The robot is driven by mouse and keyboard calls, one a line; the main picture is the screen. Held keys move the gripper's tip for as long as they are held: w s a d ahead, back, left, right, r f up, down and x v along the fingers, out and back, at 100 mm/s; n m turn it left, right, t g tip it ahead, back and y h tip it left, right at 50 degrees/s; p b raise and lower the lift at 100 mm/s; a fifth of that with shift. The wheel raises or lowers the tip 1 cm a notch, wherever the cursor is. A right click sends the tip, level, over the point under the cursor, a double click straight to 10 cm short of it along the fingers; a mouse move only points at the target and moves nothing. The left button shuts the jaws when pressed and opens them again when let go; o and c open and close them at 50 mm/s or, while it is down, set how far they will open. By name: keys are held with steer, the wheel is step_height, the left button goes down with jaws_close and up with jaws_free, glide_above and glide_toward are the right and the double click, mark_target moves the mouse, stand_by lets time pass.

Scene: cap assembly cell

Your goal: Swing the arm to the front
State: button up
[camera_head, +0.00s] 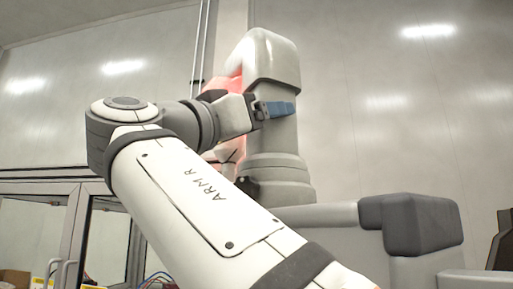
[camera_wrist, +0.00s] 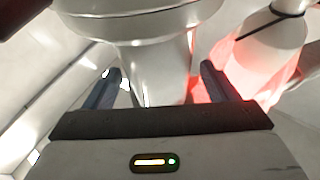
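My arm (camera_head: 205,196), white with grey joints and marked "ARM R", rises from the bottom of the head view towards the upper left. At its bend the forearm turns right. My gripper (camera_head: 275,109) is at the end of it, near the picture's middle, with blue fingers pointing right. In the wrist view my gripper (camera_wrist: 161,82) has its two fingers set wide apart. Nothing is held between them. Pale curved surfaces fill the view beyond the fingers; I cannot tell how far off they are.
Glazed doors (camera_head: 108,240) in metal frames stand at the lower left. A plain pale wall (camera_head: 400,140) fills the back right, with bright lamp reflections. No table or loose part shows near my gripper. The upper right of the head view looks clear.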

steer(key=shift+o, duration=0.8)
steer(key=shift+w+d, duration=0.25)
steer(key=shift+w, duration=0.1)
steer(key=b+v, duration=0.2)
steer(key=v, duration=0.6)
